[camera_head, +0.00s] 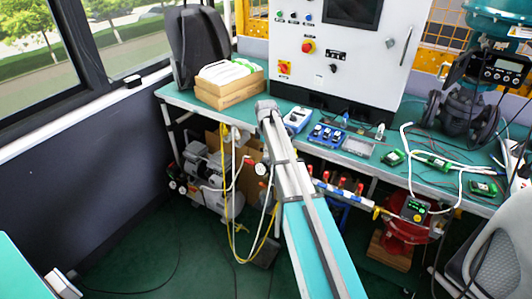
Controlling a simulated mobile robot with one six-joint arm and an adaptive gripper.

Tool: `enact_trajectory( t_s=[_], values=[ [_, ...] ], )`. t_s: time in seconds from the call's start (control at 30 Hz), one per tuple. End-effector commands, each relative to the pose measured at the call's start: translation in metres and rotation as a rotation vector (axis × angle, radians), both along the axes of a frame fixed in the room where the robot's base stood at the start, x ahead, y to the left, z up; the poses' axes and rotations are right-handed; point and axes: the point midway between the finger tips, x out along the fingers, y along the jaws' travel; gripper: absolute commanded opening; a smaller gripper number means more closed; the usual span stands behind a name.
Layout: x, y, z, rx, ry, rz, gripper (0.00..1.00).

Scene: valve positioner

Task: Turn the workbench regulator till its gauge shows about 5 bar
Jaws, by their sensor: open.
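A small round white dial (262,168) shows below the workbench (385,180) front edge, just left of my arm. It may be the regulator's gauge, but its reading is too small to make out. A manifold with several red-handled valves (340,184) runs along the bench front, right of my arm. A yellow and black unit with a greenish face (415,208) sits at its right end. I cannot tell for certain which part is the regulator. My arm reaches from the bottom middle up to the bench edge and hides part of this area. My gripper is not visible.
A compressor (203,180) stands under the bench at left, with yellow and white hoses (240,205) hanging beside it. Boxes (230,90), a control cabinet (340,50) and small devices stand on the bench. A grey chair (500,240) blocks the right. Floor at left is mostly clear.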

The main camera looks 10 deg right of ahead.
Motion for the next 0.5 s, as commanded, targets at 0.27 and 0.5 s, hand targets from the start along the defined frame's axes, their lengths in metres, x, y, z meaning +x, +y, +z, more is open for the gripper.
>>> enact_trajectory(
  t_s=[0.27,0.5],
  values=[
    [0.0,0.0,-0.0009,0.0,0.0,0.0,0.49],
    [0.0,0.0,-0.0009,0.0,0.0,0.0,0.19]
  ],
)
